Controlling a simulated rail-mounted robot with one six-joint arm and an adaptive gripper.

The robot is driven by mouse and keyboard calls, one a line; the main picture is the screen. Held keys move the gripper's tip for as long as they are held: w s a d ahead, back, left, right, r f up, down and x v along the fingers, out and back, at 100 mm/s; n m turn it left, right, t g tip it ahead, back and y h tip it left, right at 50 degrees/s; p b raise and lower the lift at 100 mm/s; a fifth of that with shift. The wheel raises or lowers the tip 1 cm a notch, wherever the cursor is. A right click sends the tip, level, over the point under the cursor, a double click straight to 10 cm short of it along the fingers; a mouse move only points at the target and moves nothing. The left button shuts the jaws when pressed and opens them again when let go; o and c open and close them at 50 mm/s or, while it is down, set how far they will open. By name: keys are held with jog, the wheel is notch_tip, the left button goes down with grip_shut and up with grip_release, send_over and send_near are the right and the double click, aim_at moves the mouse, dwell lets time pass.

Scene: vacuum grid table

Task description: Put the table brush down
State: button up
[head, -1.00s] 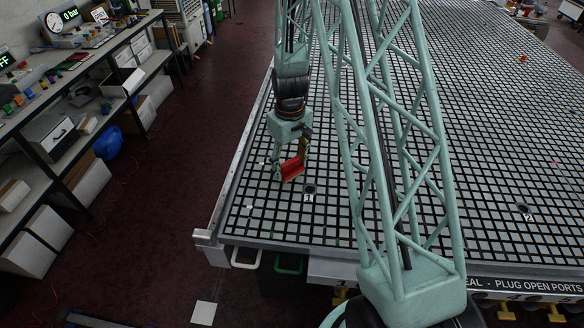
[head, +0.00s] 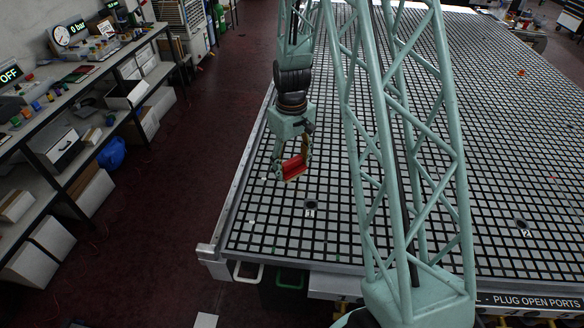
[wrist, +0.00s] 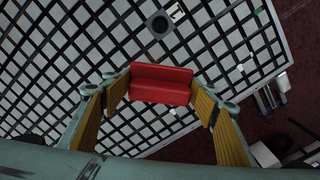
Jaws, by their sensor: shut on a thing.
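The table brush, seen as a red block (head: 294,167), is held at the end of my arm in the head view. In the wrist view the red brush (wrist: 161,84) lies across between the yellow-padded fingers. My gripper (wrist: 160,92) is shut on it. In the head view my gripper (head: 291,165) is over the near left part of the grid table (head: 262,236). Bristles are not visible, and I cannot tell whether the brush touches the table top.
A dark round port marked 1 (head: 311,204) is close to the brush, and another marked 2 (head: 522,224) is farther right. The grid around the brush is clear. The table's left edge rail (head: 232,187) is near. A shelf bench (head: 75,120) stands across the aisle.

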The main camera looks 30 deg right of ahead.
dwell(0.5)
jog(key=w+a+f+m+b, duration=0.1)
jog(key=w+a+f+b, duration=0.1)
jog(key=w+a+b, duration=0.5)
jog(key=w+a, duration=0.6)
jog(key=a, duration=0.2)
jog(key=shift+w+a+f+m+b, duration=0.2)
jog(key=shift+a+f+m+b, duration=0.1)
jog(key=shift+a+b, duration=0.1)
